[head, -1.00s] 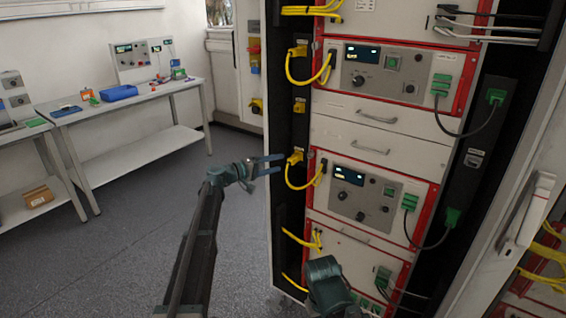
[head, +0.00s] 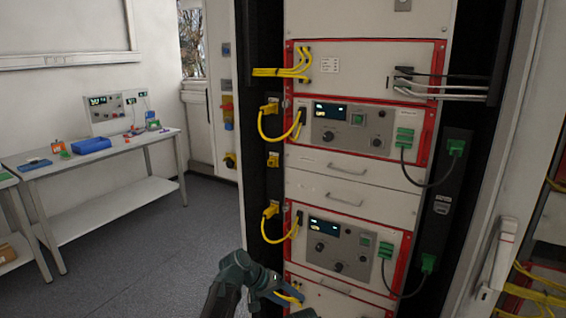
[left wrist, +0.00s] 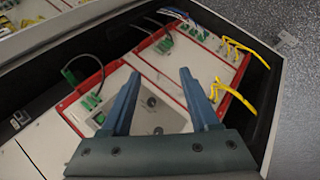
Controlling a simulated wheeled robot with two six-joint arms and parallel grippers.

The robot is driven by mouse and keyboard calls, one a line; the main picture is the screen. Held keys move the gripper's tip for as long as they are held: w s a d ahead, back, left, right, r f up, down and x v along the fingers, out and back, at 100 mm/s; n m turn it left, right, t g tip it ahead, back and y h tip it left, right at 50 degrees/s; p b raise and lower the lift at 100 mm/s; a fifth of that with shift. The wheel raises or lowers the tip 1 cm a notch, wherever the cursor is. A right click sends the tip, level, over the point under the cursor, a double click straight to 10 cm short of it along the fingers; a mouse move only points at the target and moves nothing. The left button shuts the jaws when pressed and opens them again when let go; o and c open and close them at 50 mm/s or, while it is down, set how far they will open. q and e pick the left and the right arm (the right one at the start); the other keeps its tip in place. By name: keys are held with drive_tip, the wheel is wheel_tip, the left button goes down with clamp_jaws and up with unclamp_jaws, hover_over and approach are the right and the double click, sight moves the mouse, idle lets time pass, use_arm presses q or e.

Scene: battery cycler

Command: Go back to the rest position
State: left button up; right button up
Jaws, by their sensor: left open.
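My left gripper (head: 286,292) is low in front of the rack, at the bottom middle of the head view. Its two blue fingers are apart and empty. In the left wrist view the open fingers (left wrist: 160,95) point at the rack's front, over a red-framed unit (left wrist: 150,118) with knobs. I cannot tell from this view whether they touch it.
The rack (head: 345,185) holds red-framed cycler units (head: 345,240) with yellow cables (head: 268,232) on the left and green plugs (head: 456,147) on the right. An open door with a white handle (head: 500,255) stands at right. A bench (head: 100,155) stands at left; grey floor (head: 140,250) is clear.

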use_arm(q)
drive_tip(key=s+a+f+m+g+y+p, duration=0.1)
drive_tip(key=s+a+y, duration=0.3)
drive_tip(key=s, duration=0.7)
drive_tip(key=s+a+f+m+g+y+p, duration=0.1)
drive_tip(key=s+y, duration=0.4)
drive_tip(key=s, duration=0.7)
drive_tip(key=a+f, duration=0.1)
drive_tip(key=a, duration=0.1)
drive_tip(key=shift+a+m+g+y, duration=0.3)
drive_tip(key=shift+a+m, duration=0.05)
drive_tip(key=shift+m, duration=0.05)
